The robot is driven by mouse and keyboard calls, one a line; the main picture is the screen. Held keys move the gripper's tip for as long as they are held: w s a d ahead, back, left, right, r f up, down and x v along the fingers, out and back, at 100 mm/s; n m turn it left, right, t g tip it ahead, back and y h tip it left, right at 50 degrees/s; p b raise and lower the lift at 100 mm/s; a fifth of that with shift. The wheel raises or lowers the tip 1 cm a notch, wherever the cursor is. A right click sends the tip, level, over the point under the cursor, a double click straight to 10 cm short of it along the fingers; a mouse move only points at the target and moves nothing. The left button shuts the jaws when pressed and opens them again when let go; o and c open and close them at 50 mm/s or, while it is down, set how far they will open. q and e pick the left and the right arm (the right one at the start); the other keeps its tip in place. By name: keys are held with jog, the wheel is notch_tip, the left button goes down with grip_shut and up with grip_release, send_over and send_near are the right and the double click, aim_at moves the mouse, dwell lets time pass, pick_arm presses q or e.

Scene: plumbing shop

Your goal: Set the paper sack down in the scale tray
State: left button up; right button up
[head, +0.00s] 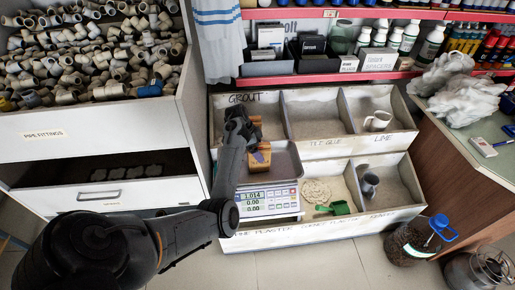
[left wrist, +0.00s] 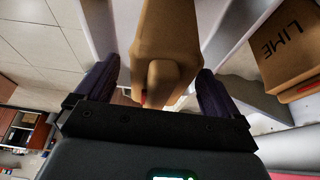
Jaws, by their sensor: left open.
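The brown paper sack (head: 261,157) is at the scale tray (head: 284,163), at the tray's back left; my arm partly covers it. My left gripper (head: 254,142) is at the sack, its fingers mostly hidden in the head view. In the left wrist view, the sack (left wrist: 168,40) stands between the two spread fingers of the left gripper (left wrist: 155,85), with gaps beside it. The scale display (head: 253,200) reads about 1.014 on its top line. My right gripper is in neither view.
Bins marked grout, tile glue and lime (head: 320,110) stand behind the scale. A lower bin with a green scoop (head: 334,208) is to its right. A drawer (head: 100,190) is at the left. A blue-capped bottle (head: 418,240) stands on the floor at right.

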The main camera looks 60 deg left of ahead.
pick_arm(q)
jog(key=p+v, duration=0.5)
jog(key=v, duration=0.6)
jog(key=shift+r, duration=0.1)
jog(key=s+d+f+n, duration=0.1)
jog(key=s+d, duration=0.5)
jog(key=d, duration=0.7)
jog(key=s+d+f+n+y, duration=0.1)
jog(key=s+d+f, duration=0.2)
jog(key=s+d, duration=0.4)
jog(key=s+d+f, duration=0.1)
jog(key=s+d, duration=0.5)
jog(key=d, duration=1.4)
jog(key=shift+s+f+n+y, duration=0.3)
jog(key=shift+s+f+n, duration=0.05)
jog(key=shift+f+n, duration=0.05)
jog(key=shift+r, duration=0.1)
